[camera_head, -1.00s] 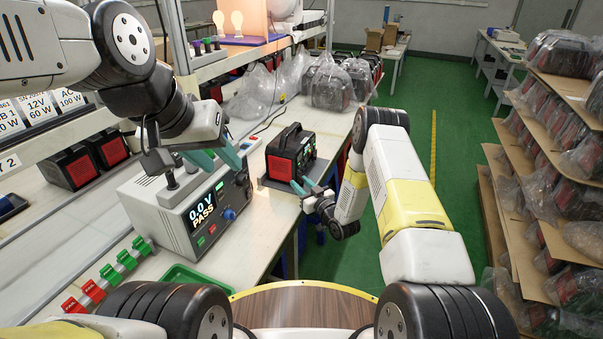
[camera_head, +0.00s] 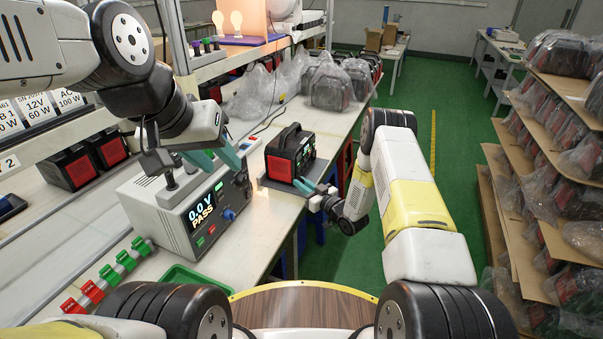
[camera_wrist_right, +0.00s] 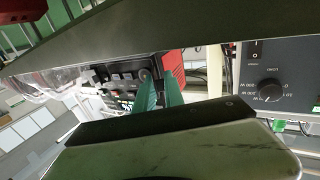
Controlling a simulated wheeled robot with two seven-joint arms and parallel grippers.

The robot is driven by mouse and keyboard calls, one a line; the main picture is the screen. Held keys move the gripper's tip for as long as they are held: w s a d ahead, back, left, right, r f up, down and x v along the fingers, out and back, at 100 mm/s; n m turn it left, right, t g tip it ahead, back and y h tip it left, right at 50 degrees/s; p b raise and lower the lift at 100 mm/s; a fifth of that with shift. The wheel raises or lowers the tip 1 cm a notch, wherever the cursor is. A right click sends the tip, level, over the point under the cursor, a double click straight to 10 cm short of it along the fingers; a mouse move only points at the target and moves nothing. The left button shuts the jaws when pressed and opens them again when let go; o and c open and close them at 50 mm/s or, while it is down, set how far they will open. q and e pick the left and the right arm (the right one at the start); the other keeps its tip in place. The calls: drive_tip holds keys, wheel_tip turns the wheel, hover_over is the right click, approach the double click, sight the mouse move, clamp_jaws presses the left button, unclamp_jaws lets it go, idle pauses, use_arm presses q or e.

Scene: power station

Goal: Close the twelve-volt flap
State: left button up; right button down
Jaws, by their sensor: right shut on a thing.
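The power station (camera_head: 291,153) is a black and red box with a top handle, standing upright on a dark plate at the bench's right edge. My right gripper (camera_head: 306,186) reaches its front lower part from the right. In the right wrist view its green fingers (camera_wrist_right: 160,92) are close together against the dark panel (camera_wrist_right: 125,76) of the power station. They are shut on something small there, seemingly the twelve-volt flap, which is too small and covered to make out. My left gripper (camera_head: 215,158) is open and empty, above the grey tester.
Red and green clips (camera_head: 108,273) line the bench front. Wrapped units (camera_head: 330,85) stand behind. The green floor to the right is free up to the shelves (camera_head: 530,225).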

drive_tip(key=n+g+y, duration=0.2)
drive_tip(key=n+g, duration=0.1)
drive_tip(key=w+d+n+g+y, duration=0.1)
drive_tip(key=g+y, duration=0.1)
drive_tip(key=shift+d, duration=0.1)
drive_tip(key=shift+w+d+n+g+y, duration=0.15)
drive_tip(key=shift+n+g+y, duration=0.2)
drive_tip(key=shift+n+g, duration=0.6)
drive_tip(key=shift+w+d+n+g+y, duration=0.15)
drive_tip(key=shift+n+g+y, duration=0.35)
drive_tip(key=shift+g, duration=0.75)
drive_tip(key=shift+w+n+g+y, duration=0.15)
drive_tip(key=shift+n+g+y, duration=0.1)
drive_tip(key=shift+n+g, duration=0.75)
drive_tip(key=shift+w+n+g, duration=0.15)
drive_tip(key=shift+n+g, duration=0.2)
drive_tip(key=shift+g, duration=0.55)
drive_tip(key=c, duration=1.5)
unclamp_jaws()
drive_tip(key=shift+r+m+t, duration=0.1)
drive_tip(key=shift+m+t, duration=0.4)
drive_tip(key=shift+t, duration=0.1)
